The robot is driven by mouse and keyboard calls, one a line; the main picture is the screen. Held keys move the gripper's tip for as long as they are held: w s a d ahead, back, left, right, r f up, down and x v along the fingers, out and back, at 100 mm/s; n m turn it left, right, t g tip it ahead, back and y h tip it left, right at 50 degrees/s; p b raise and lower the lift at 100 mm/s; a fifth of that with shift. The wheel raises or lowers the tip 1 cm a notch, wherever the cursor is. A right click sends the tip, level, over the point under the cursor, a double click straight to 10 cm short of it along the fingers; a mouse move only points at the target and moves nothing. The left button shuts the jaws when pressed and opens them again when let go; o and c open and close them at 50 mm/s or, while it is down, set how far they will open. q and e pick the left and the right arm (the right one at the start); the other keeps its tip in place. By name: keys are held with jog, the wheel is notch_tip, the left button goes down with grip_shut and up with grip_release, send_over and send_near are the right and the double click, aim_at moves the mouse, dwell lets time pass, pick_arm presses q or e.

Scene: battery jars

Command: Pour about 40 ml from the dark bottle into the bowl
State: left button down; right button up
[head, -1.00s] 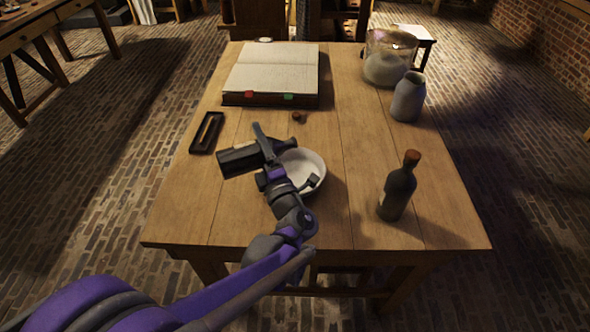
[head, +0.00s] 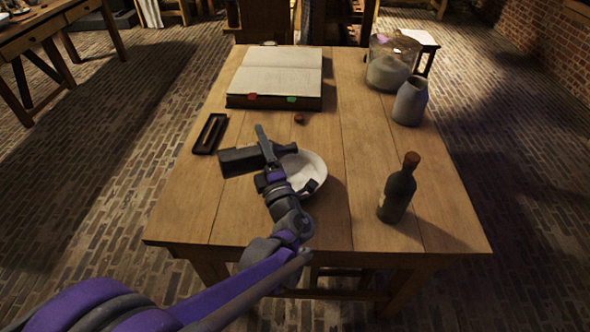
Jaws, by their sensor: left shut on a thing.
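My left gripper (head: 270,162) is shut on a dark bottle (head: 239,161) and holds it lying nearly on its side. The bottle's neck (head: 286,149) points right, at the upper left rim of the white bowl (head: 313,167). My gripper and wrist cover the left part of the bowl. I cannot make out any stream or the level in the bowl. A second dark bottle (head: 398,190) with a brown stopper stands upright at the right of the table. My right gripper is not in view.
A small brown cork-like piece (head: 299,119) lies behind the bowl. An open book (head: 277,75) lies at the back and a dark narrow tray (head: 210,133) at the left. A grey jar (head: 410,101) and a glass jar (head: 388,72) stand at the back right. The table's front is mostly clear.

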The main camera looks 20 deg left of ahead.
aim_at(249, 152)
pick_arm(q)
jog(key=shift+s+a+m, duration=0.15)
jog(key=shift+s+m, duration=0.1)
jog(key=shift+m, duration=0.15)
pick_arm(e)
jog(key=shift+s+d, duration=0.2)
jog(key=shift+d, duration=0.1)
pick_arm(q)
jog(key=shift+s+a+f+m+t+h, duration=0.1)
jog(key=shift+s+a+m+t+h, duration=0.15)
jog(key=shift+s+m, duration=0.2)
jog(key=shift+s+a, duration=0.3)
jog(key=shift+s, duration=0.2)
jog(key=shift+s+a, duration=0.15)
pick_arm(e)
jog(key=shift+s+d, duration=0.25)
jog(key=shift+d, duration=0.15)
pick_arm(q)
jog(key=shift+a, duration=0.1)
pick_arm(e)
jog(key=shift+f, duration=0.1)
